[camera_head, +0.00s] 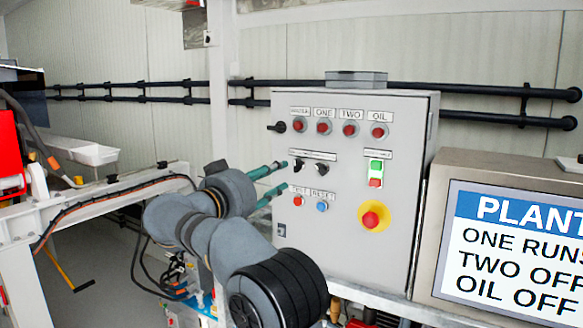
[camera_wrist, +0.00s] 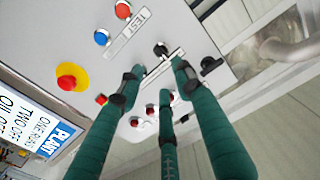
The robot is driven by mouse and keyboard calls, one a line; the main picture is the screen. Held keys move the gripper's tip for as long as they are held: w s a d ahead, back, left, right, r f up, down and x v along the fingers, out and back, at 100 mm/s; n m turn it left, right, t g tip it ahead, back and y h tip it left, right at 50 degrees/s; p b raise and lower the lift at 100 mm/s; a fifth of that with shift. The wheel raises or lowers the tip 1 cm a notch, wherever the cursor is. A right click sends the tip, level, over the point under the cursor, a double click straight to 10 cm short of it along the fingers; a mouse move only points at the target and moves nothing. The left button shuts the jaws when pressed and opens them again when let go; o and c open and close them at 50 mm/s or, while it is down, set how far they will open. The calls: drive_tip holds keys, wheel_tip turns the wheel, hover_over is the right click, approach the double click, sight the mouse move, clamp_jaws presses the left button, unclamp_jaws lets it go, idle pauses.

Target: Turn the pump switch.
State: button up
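The grey control cabinet (camera_head: 345,240) carries two black rotary switches in its middle row. The left switch (camera_head: 298,163) is by my fingertips; the right switch (camera_head: 331,163) stands clear of them in the head view. In the wrist view, a black knob (camera_wrist: 160,50) appears between my teal fingers, beside a label strip. It seems to be the left switch; a finger may hide the other. My gripper (camera_head: 284,176) comes from the left with its fingers spread, and also fills the wrist view (camera_wrist: 156,76). I see nothing held. Contact with the knob cannot be told.
The cabinet also has red indicators (camera_head: 349,129), an emergency stop (camera_head: 370,217), a blue button (camera_head: 321,207), a green-red button pair (camera_head: 376,173) and a black handle (camera_head: 277,127). The screen (camera_head: 515,245) reads ONE RUNS, TWO OFF, OIL OFF. Black pipes (camera_head: 470,91) run behind.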

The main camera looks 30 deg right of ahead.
sight(296, 166)
drive_tip(key=p+x, duration=0.3)
drive_tip(key=x, duration=0.5)
drive_tip(key=shift+w+d+r+p, duration=0.1)
drive_tip(key=shift+w+d+p, duration=0.1)
drive_tip(key=shift+w+p, duration=0.1)
drive_tip(key=shift+w+d, duration=0.25)
drive_tip(key=shift+d, duration=0.25)
drive_tip(key=c, duration=0.3)
drive_tip(key=shift+a, duration=0.1)
clamp_jaws()
